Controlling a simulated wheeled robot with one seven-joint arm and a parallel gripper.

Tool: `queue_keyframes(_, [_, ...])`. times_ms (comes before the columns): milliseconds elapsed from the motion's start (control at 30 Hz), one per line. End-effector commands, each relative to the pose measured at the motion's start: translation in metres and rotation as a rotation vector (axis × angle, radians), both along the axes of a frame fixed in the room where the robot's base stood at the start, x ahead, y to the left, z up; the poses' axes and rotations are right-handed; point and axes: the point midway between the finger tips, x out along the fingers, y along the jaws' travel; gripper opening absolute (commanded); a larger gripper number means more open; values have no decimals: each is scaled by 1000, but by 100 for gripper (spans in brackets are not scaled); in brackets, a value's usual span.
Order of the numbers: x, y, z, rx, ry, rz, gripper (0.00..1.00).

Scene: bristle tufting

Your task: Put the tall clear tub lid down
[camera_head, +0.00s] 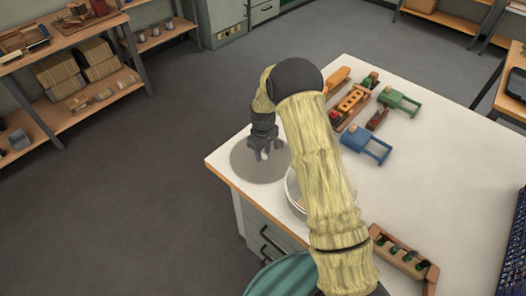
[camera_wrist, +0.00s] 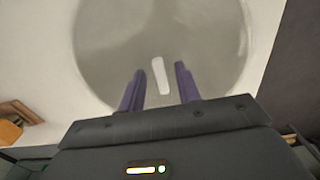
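The clear lid (camera_head: 245,163) is a grey see-through disc. It appears to lie flat on the table near its left corner. In the wrist view the lid (camera_wrist: 115,45) fills the middle, and its white bar-shaped handle (camera_wrist: 160,75) stands between my fingers. My gripper (camera_head: 264,154) is above the lid, pointing down. In the wrist view my gripper (camera_wrist: 159,78) is open, with a gap on both sides of the handle. A round clear tub (camera_head: 291,191) stands beside the lid, mostly hidden behind my arm.
The white table (camera_head: 448,170) holds a blue tool (camera_head: 364,144), a green tool (camera_head: 399,101), a wooden rack (camera_head: 352,103) and a rack with dark pieces (camera_head: 403,258). A keyboard (camera_head: 512,245) lies at the right edge. The table's left edge is close to the lid.

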Motion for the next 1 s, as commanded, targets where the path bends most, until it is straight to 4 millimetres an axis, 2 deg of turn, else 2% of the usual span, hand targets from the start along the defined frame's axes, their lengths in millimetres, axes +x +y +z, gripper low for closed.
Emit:
queue_keyframes(233, [1,0,25,1,-4,-1,34])
queue_keyframes(600, [1,0,97,1,-5,0,34])
queue_keyframes(700, [1,0,111,0,-3,0,34])
queue_keyframes(833, [0,0,120,0,-1,0,34])
queue_keyframes(1000, [0,0,122,0,0,0,34])
